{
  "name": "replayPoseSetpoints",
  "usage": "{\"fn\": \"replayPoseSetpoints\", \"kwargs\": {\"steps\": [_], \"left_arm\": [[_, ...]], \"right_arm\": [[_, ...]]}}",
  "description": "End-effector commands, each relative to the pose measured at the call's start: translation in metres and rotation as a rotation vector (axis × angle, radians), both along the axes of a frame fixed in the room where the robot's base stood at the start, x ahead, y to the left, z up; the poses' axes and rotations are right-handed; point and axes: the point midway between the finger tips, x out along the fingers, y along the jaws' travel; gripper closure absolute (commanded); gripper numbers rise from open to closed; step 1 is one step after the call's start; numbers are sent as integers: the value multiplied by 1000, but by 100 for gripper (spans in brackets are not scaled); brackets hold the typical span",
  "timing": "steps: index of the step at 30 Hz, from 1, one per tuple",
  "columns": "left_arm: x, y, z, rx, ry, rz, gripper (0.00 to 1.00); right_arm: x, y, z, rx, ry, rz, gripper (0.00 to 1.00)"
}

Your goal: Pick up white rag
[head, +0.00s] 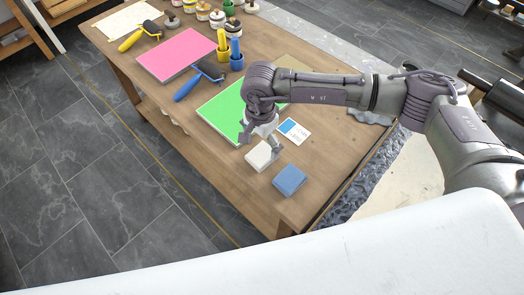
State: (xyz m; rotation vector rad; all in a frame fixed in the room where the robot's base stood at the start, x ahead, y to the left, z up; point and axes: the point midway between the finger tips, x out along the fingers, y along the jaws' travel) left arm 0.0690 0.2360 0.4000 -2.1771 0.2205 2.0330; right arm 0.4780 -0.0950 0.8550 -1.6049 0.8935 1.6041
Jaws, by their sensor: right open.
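The white rag (258,157) is a small folded, block-like cloth lying near the front end of the wooden table. My right gripper (261,146) points down directly over it, its fingers open and close to the rag's back edge. I cannot tell whether a fingertip touches it. A blue folded rag (290,179) lies just to the right of the white one, apart from it. My left gripper is not in view.
On the wooden table (225,172), a green panel (218,112) and a colour card (294,131) lie behind the rag. Farther back are a blue-handled roller (200,80), a pink panel (174,55), cups (237,60) and several jars. The table's front-left strip is bare.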

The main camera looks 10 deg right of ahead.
Motion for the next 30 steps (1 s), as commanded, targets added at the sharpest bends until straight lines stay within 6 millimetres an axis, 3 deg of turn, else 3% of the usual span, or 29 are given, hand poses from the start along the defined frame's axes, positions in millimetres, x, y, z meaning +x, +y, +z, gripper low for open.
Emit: {"fn": "replayPoseSetpoints", "kwargs": {"steps": [12, 18, 26, 30], "left_arm": [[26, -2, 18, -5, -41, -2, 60], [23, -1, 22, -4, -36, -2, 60], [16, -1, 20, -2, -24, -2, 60], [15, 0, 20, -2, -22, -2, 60]], "right_arm": [[8, -5, -41, -1, 3, -3, 2], [10, -6, -66, -1, 1, -1, 2], [10, -6, -71, -1, -1, 0, 2], [10, -6, -70, -1, -1, 0, 22]]}}
